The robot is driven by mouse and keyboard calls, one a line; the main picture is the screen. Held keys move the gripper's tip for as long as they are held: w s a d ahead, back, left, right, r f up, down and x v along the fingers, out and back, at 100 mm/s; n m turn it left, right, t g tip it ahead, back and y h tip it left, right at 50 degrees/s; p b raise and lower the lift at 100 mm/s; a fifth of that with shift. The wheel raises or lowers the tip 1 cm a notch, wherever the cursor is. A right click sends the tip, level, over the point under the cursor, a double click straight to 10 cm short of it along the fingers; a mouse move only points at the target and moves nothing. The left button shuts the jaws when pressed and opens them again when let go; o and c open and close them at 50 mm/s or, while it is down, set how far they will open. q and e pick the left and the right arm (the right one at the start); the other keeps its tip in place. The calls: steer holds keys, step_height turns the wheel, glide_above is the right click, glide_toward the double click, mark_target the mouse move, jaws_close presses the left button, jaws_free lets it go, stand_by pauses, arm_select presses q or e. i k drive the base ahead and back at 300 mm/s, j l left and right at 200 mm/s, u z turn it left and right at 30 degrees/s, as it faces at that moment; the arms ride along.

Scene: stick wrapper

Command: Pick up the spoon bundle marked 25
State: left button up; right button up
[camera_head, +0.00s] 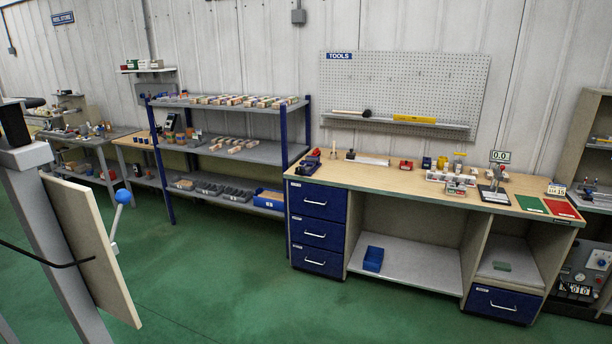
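Rows of small bundle-like items with pale, red and yellow parts lie on the top shelf of the blue-posted rack (172,104). A smaller group of similar items (228,144) lies on its middle shelf. They are too small to tell whether they are spoon bundles, and I cannot read a 25 on any of them. Neither of my grippers shows in the head view.
A panel with a blue-knobbed lever (122,197) is close at left. The green floor between is clear.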

mark_target(212, 148)
steer(key=i+l, duration=0.15)
steer(key=i, duration=0.55)
steer(key=i+l+z, duration=0.1)
steer(key=i, duration=0.6)
